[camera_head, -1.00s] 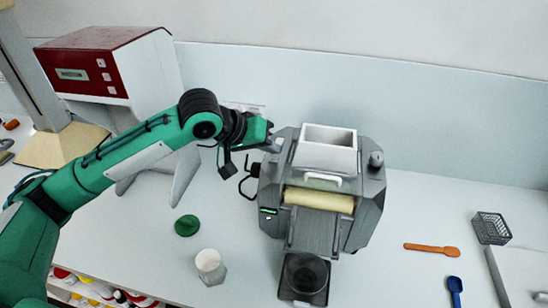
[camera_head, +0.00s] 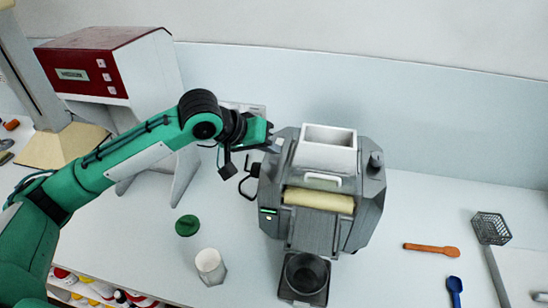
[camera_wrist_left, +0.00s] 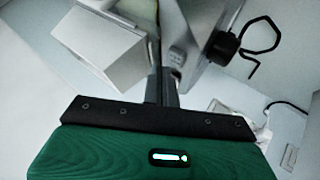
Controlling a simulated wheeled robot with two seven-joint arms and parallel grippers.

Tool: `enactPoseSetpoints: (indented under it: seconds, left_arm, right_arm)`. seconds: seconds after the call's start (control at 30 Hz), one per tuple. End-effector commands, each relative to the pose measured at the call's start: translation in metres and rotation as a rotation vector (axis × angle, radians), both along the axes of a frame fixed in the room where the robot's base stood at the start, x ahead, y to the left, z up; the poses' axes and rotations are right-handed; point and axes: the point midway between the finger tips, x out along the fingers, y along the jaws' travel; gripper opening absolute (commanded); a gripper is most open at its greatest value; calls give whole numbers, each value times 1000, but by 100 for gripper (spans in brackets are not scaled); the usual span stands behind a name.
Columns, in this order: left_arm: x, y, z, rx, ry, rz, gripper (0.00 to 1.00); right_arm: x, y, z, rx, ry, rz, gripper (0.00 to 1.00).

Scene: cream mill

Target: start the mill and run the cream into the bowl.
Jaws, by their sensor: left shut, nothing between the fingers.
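The grey mill (camera_head: 366,200) stands on the counter with a white hopper (camera_head: 328,152) on top and a cream-coloured roller (camera_head: 318,201) at its front. A small green light (camera_head: 268,211) shows on its left front. A dark bowl (camera_head: 306,273) sits on the plate below the mill's chute (camera_head: 314,232). My left gripper (camera_head: 272,140) is at the mill's upper left side, beside the hopper. In the left wrist view its fingers (camera_wrist_left: 168,85) are together with nothing between them, close to the hopper (camera_wrist_left: 98,45). Whether they touch the mill is unclear. My right gripper is not in view.
A white cup (camera_head: 210,266) and a green lid (camera_head: 187,225) stand left of the mill. An orange spoon (camera_head: 430,248), a blue spoon (camera_head: 454,287) and a wire basket (camera_head: 490,228) lie to the right. A red-and-white machine (camera_head: 110,65) stands at back left.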

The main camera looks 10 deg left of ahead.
Motion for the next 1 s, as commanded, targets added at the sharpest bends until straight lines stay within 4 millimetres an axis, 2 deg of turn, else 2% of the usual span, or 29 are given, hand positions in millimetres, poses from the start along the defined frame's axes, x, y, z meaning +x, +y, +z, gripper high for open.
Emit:
enactPoseSetpoints:
  seconds: [0.2, 1.0]
  left_arm:
    - [0, 0, -6, 1, 1, 1, 0]
    - [0, 0, -12, 0, 1, 1, 0]
  right_arm:
    - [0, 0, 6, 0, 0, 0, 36]
    - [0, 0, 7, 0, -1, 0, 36]
